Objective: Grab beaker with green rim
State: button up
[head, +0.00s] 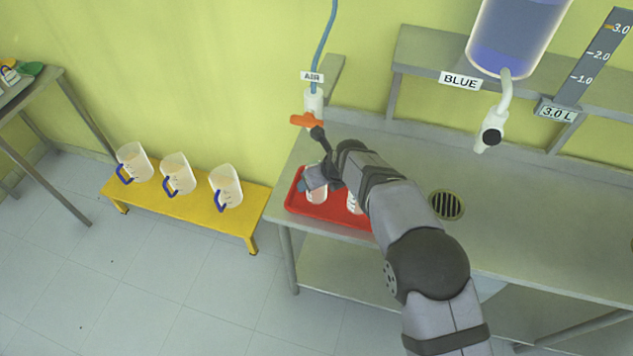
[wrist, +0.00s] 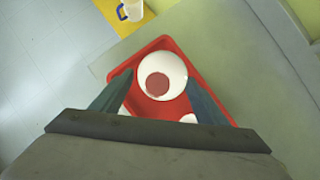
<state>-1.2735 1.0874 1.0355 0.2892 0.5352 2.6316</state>
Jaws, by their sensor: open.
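A white-walled beaker (head: 317,196) stands in the red tray (head: 296,205), partly behind my gripper (head: 313,178). A second beaker (head: 352,203) is in the tray, mostly hidden by my arm. I cannot make out a green rim on either beaker.
An orange-handled AIR valve (head: 306,121) hangs just above my gripper. A BLUE tank (head: 512,40) with a tap is at upper right. The metal counter (head: 540,215) is largely clear around a drain. Three blue-handled jugs stand on a yellow bench (head: 190,206) at left.

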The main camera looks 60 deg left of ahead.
jog(key=shift+x, duration=1.15)
jog(key=c, duration=1.2)
jog(key=shift+a, duration=0.1)
jog(key=shift+r, duration=0.15)
jog(key=shift+r, duration=0.4)
jog(key=d+b, duration=0.2)
jog(key=d, duration=0.4)
jog(key=d+r+b, duration=0.1)
jog(key=d+b, duration=0.2)
jog(key=d, duration=0.3)
jog(key=d+r+b, duration=0.1)
jog(key=d+b, duration=0.2)
jog(key=d, duration=0.3)
jog(key=shift+d+r, duration=0.1)
jog(key=shift+r, duration=0.1)
